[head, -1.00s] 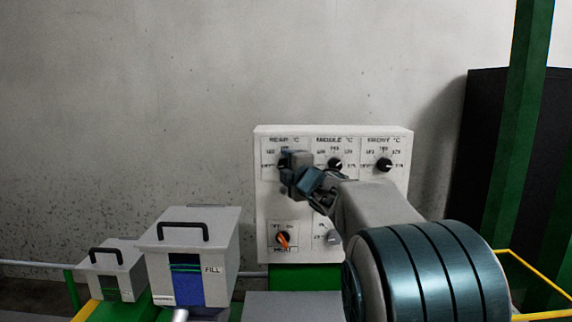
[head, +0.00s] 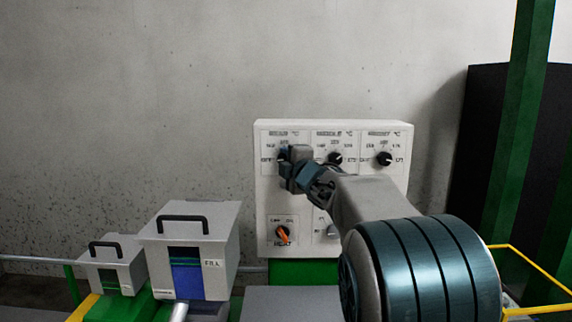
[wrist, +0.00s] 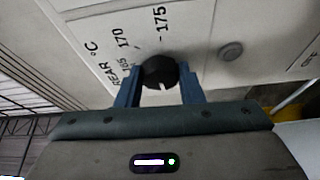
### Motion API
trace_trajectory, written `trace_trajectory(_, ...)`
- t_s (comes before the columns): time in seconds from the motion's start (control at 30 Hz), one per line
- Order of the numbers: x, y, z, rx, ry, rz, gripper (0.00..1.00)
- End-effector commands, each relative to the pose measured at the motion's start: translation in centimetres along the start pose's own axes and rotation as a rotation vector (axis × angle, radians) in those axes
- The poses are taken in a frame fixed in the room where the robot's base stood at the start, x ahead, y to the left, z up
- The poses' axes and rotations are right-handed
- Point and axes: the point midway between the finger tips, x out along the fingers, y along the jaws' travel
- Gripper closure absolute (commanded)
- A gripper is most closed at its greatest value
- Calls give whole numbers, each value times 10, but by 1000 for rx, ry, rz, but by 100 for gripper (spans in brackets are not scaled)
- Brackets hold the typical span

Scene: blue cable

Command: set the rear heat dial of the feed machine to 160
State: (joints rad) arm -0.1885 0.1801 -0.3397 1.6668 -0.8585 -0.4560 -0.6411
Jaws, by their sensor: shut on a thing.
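The white control panel (head: 297,210) of the feed machine carries three black dials in its top row. The rear dial (wrist: 158,71) is at the top left, under the REAR °C label. In the head view only part of the rear dial (head: 282,154) shows beside my gripper (head: 288,160). In the wrist view the two blue fingers of my gripper (wrist: 160,90) are closed on the dial from both sides. A pale notch shows on the dial's lower edge. The marks 165, 170 and 175 show around it; I cannot see 160 or read the exact setting.
The middle dial (head: 335,158) and front dial (head: 384,159) are to the right. An orange-marked heat switch (head: 283,234) is below. A lidded grey box (head: 190,250) and a smaller one (head: 112,265) stand left. A green post (head: 515,130) stands right.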

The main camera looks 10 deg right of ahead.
Motion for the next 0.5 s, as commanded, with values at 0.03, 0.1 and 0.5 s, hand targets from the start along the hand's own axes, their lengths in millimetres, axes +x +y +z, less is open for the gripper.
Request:
trace_trajectory(0.03,0,-4,1,19,-1,10,89)
trace_trajectory(0.1,0,-6,1,58,-1,27,89)
trace_trajectory(0.5,0,-11,0,378,1,160,89)
